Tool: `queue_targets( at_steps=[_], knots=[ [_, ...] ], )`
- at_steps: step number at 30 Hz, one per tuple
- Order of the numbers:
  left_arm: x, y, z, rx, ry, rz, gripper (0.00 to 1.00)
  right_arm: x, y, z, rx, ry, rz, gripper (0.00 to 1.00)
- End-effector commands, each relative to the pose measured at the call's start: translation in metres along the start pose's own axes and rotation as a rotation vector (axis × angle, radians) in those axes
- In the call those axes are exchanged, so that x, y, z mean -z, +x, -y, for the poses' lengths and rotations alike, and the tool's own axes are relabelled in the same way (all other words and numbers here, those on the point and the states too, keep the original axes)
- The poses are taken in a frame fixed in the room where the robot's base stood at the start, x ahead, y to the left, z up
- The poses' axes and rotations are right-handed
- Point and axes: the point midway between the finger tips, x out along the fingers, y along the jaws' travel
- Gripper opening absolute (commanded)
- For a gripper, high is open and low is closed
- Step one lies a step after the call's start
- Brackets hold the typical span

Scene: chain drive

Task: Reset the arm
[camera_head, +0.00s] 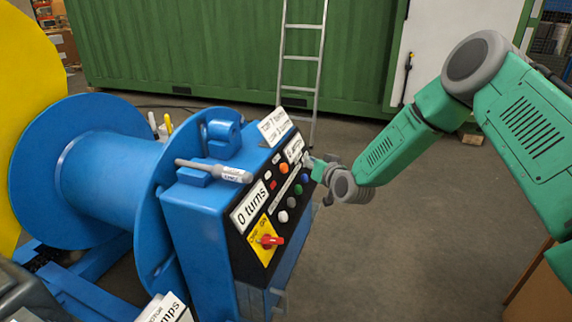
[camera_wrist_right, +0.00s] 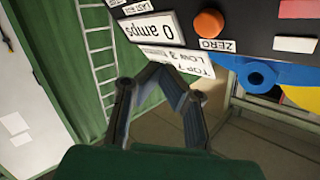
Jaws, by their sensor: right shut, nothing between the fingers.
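My right arm (camera_head: 410,140) is green and reaches in from the right in the head view. Its gripper (camera_head: 313,164) is at the far right end of the blue machine's control panel (camera_head: 262,222), close to the buttons; whether it touches cannot be told. In the right wrist view my right gripper (camera_wrist_right: 158,72) is shut and empty, its dark fingertips together below the "0 amps" display (camera_wrist_right: 160,33). An orange button (camera_wrist_right: 208,23) labelled ZERO shows above and to the right. My left gripper is not in view.
A blue spool (camera_head: 110,185) stands left of the panel. The panel has a "0 turns" display (camera_head: 250,207) and a red rotary switch (camera_head: 270,240) on a yellow plate. A ladder (camera_head: 301,60) leans on a green container (camera_head: 180,45).

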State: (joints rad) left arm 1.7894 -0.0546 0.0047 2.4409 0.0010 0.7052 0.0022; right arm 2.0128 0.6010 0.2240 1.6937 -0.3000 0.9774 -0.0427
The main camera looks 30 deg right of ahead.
Motion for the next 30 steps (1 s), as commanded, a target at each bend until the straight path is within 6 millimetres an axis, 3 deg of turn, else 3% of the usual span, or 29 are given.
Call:
queue_targets(
  at_steps=[17,20,23,30],
  knots=[
    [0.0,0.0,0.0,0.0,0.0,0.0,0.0,-0.007,-0.003,0.003,0.004,-0.003,0.017,0.0],
    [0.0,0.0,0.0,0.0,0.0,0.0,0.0,-0.033,-0.012,0.014,0.015,-0.011,0.078,0.0],
    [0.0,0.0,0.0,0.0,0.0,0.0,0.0,-0.075,-0.031,0.029,0.027,-0.027,0.184,0.0],
    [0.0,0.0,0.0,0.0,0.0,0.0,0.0,-0.19,-0.11,0.057,0.041,-0.088,0.502,0.0]
  ],
)
